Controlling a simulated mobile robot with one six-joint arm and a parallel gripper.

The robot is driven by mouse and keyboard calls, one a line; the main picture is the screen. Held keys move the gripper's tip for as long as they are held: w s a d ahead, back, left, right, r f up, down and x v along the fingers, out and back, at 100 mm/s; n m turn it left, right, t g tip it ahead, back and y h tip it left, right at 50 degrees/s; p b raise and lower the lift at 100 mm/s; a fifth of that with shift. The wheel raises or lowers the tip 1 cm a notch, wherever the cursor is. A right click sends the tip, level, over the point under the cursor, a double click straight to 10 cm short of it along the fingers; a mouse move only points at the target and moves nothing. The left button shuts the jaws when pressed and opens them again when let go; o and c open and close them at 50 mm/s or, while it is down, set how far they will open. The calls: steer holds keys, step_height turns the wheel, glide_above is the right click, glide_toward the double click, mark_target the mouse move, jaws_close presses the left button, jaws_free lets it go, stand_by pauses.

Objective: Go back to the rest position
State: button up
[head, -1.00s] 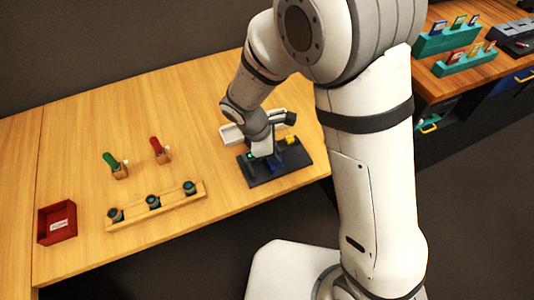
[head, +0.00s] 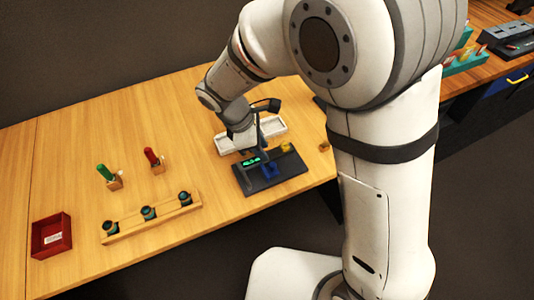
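My arm reaches from the right over the wooden table. My gripper (head: 246,150) points down just above the back left of a dark panel (head: 293,181). Its fingers are small and dark against the panel, and I cannot tell whether they are open or shut. The panel carries a lit green display (head: 251,161), a blue part (head: 268,171) and a yellow part (head: 287,147). I cannot tell whether my gripper touches the panel.
A white tray (head: 271,127) lies behind the panel. To the left are a wooden rack (head: 166,213) with dark round pieces, a green-handled tool (head: 104,172), a red-handled tool (head: 151,156) and a red box (head: 65,222). The table's back left is clear.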

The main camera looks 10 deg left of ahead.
steer(key=shift+a+r, duration=0.15)
steer(key=shift+r, duration=0.25)
steer(key=s+d+r+m+y, duration=0.1)
steer(key=s+d+r+m, duration=0.1)
steer(key=d+r+m, duration=0.2)
steer(key=s+d+r+m+t+y, duration=0.1)
steer(key=s+d+r+m+y, duration=0.1)
steer(key=d+m, duration=0.7)
steer(key=s+d+r+m+y, duration=0.1)
steer(key=s+d+r+m, duration=0.2)
steer(key=d, duration=0.9)
step_height(320, 180, up, 3)
steer(key=m, duration=0.4)
steer(key=shift+s+d+m+t, duration=0.2)
steer(key=shift+s+m+t, duration=0.1)
steer(key=shift+s+t, duration=0.1)
